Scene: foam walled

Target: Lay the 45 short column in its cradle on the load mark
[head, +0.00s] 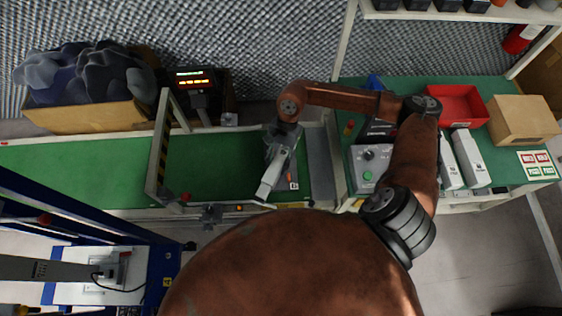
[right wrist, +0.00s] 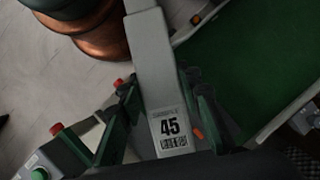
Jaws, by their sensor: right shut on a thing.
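The 45 short column is a light grey bar (head: 271,175) with a "45" label that reads clearly in the right wrist view (right wrist: 150,60). My right gripper (head: 284,140) is shut on it, with dark fingers on both sides of the bar near its label in the right wrist view (right wrist: 165,105). The column slants over the right end of the green conveyor belt (head: 215,165). I cannot tell whether it touches what is below. A small white label (head: 294,186) shows beside it. I cannot make out the cradle or load mark clearly. My left gripper is not in view.
A grey control box with a green button (head: 368,176) stands right of the belt end. Two pale bars (head: 470,158), a red bin (head: 458,104) and a cardboard box (head: 522,119) are on the right table. A striped gate post (head: 160,150) crosses the belt.

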